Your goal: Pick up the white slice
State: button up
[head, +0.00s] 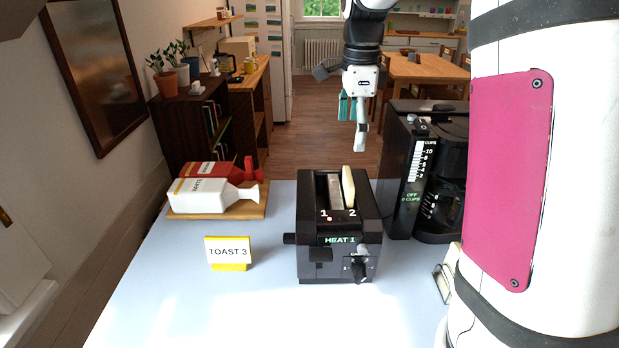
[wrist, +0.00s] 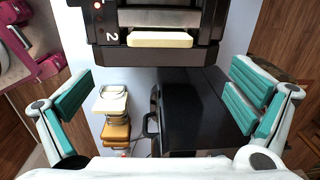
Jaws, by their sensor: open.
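The white slice (head: 348,187) stands upright in slot 2 of the black toaster (head: 313,265), its top edge sticking out above the slot. In the wrist view the slice (wrist: 160,39) shows as a pale bar near the top, beside the number 2 on the toaster (wrist: 140,56). The other slot, marked 1, shows no slice. My gripper (head: 354,122) is above and beyond the toaster in the head view, apart from the slice. In the wrist view its teal-padded fingers (wrist: 160,98) are spread wide with nothing between them.
A black coffee maker (head: 400,185) stands close right of the toaster. White (head: 205,196) and red (head: 205,169) bottles lie on a wooden board (head: 240,211). A stack of slices (wrist: 115,132) shows in the wrist view.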

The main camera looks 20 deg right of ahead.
aim_at(351, 176)
jog(key=f, duration=0.5)
jog(key=f+p, duration=0.1)
jog(key=f, duration=0.2)
jog(key=shift+w+f, duration=0.35)
jog(key=f, duration=0.1)
jog(key=f+p, duration=0.1)
jog(key=f, duration=0.2)
jog(key=shift+s+d+f, duration=0.2)
jog(key=shift+d+f, duration=0.15)
jog(key=shift+f+p, duration=0.3)
jog(key=shift+f, duration=0.05)
jog(key=shift+w, duration=0.1)
jog(key=shift+c, duration=0.2)
